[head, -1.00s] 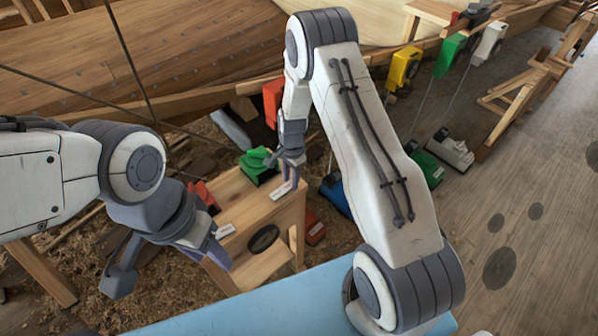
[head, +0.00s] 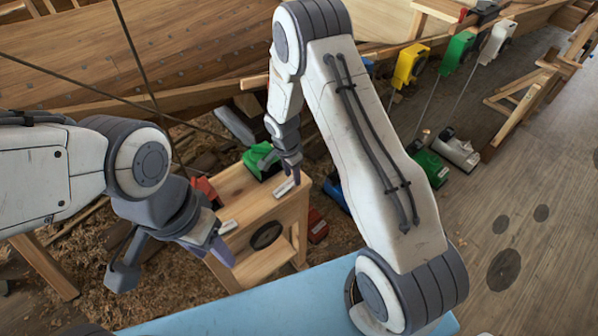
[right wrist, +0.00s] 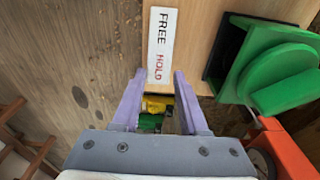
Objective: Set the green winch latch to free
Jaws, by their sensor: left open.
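A green winch (head: 262,160) sits at the far end of a wooden stand (head: 240,190). In the right wrist view the green winch (right wrist: 275,65) is at the upper right, with a chunky green lever part; its setting cannot be told. A white label (right wrist: 160,45) reading FREE and HOLD lies on the wood to its left. My right gripper (head: 291,172) is just right of the winch in the head view. In the wrist view its purple fingers (right wrist: 159,76) are apart and empty, near the HOLD end of the label. My left gripper (head: 172,262) is open and empty left of the stand.
A red winch (head: 203,190) sits at the stand's left side. A blue one (head: 335,190) is right of the stand. Yellow (head: 410,65), white (head: 496,42) and other winches stand farther right. The wooden hull (head: 200,50) fills the back.

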